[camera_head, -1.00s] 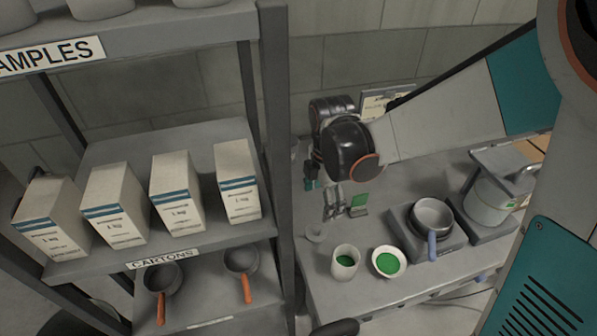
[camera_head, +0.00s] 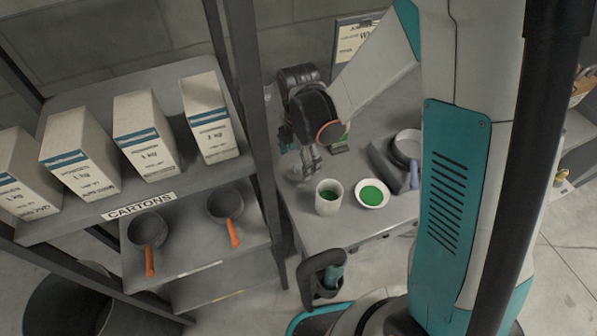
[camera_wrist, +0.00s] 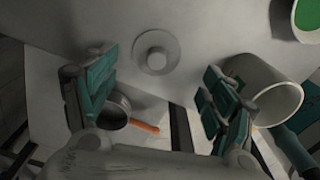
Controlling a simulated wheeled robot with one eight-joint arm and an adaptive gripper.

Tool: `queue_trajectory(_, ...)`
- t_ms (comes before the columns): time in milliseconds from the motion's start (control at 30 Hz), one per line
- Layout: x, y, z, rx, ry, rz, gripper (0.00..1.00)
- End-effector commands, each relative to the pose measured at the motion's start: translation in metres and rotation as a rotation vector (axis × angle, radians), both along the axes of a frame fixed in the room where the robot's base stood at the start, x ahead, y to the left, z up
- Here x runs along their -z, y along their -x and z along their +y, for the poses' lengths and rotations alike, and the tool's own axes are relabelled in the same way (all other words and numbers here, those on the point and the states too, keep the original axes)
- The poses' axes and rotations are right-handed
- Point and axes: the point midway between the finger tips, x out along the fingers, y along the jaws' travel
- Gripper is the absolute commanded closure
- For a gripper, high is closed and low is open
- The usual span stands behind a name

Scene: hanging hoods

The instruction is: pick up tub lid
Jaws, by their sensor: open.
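The tub lid (camera_wrist: 156,53) is a round grey disc with a raised knob, lying flat on the grey table in the wrist view. In the head view it is hard to pick out near my gripper (camera_head: 301,158). In the wrist view my gripper (camera_wrist: 157,74) is open, its teal-padded fingers on either side of the lid and apart from it. Nothing is between the fingers. A pale tub (camera_head: 327,199) with green contents stands open beside the lid; it also shows in the wrist view (camera_wrist: 268,92), close to the right finger.
A white bowl (camera_head: 371,194) of green stands right of the tub. A grey pan (camera_head: 406,147) sits farther right. A dark shelf post (camera_head: 245,130) rises close on the left, with cartons (camera_head: 147,139) and orange-handled pans (camera_head: 226,205) on its shelves. The table's front edge is near.

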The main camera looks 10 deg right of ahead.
Motion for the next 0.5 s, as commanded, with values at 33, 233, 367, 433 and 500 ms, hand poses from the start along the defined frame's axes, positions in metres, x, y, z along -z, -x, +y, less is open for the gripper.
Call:
queue_trajectory(33, 0.008, -0.002, 0.000, 0.000, 0.000, 0.000, 0.23)
queue_trajectory(233, 0.038, -0.007, -0.001, 0.000, 0.000, 0.000, 0.23)
queue_trajectory(367, 0.047, -0.006, -0.001, 0.000, 0.000, 0.000, 0.23)
queue_trajectory(433, 0.046, -0.006, -0.001, 0.000, 0.000, 0.000, 0.23)
queue_trajectory(500, 0.046, -0.006, -0.001, 0.000, 0.000, 0.000, 0.23)
